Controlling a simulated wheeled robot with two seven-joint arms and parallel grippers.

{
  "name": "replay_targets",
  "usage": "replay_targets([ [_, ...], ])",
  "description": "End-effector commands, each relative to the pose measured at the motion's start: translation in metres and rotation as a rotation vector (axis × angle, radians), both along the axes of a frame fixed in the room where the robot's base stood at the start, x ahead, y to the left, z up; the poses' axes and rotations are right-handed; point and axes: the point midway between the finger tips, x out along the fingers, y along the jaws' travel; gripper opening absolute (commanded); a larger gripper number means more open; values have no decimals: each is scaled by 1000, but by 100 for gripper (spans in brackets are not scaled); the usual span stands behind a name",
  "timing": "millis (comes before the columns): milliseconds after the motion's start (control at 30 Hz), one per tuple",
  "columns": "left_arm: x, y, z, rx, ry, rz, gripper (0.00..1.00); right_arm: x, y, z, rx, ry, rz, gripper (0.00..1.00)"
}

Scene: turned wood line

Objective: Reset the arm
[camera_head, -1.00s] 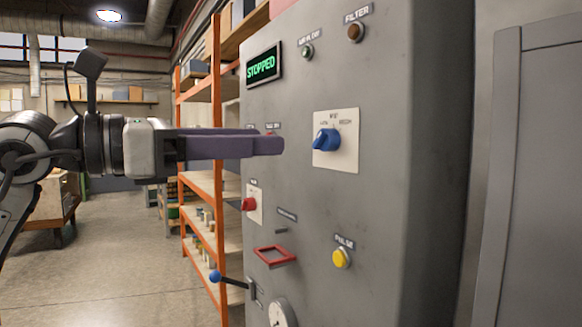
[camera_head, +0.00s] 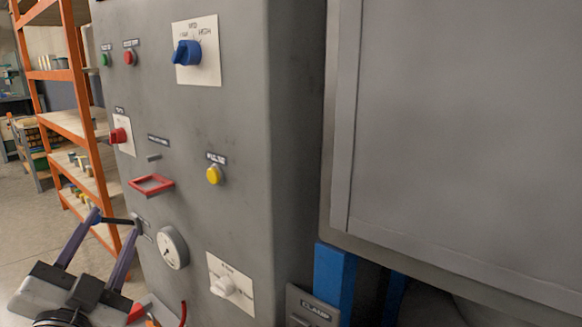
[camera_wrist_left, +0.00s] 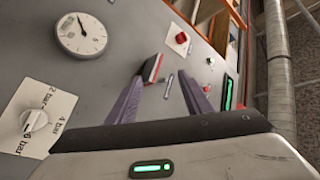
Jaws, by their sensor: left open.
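My left gripper (camera_head: 116,221) is low at the left in the head view, in front of the grey machine cabinet (camera_head: 240,130). Its two dark purple fingers point up and away and are spread apart. In the left wrist view the fingers (camera_wrist_left: 160,85) also stand apart, with nothing gripped between them. A dark lever (camera_head: 118,221) on the cabinet shows by the fingertips in the head view; I cannot tell whether they touch it. My right gripper is in neither view.
The cabinet front carries a blue selector (camera_head: 187,53), a red knob (camera_head: 119,136), a red frame (camera_head: 151,184), a yellow button (camera_head: 214,175), a gauge (camera_head: 173,247) and a white knob (camera_head: 224,286). Orange shelving (camera_head: 75,122) stands left. A grey panel (camera_head: 460,140) fills the right.

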Motion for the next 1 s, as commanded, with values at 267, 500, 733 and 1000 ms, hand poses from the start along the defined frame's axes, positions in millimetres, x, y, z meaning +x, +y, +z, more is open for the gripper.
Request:
replay_targets([
  [267, -71, 1, -202, -375, 619, 124, 46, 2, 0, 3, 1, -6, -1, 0],
  [500, -161, -27, -299, -555, 1017, 184, 46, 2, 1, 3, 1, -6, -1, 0],
  [733, -232, -53, -340, -652, 1275, 210, 46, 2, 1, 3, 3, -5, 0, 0],
  [1000, -253, -77, -355, -705, 1351, 166, 46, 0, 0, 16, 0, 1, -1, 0],
])
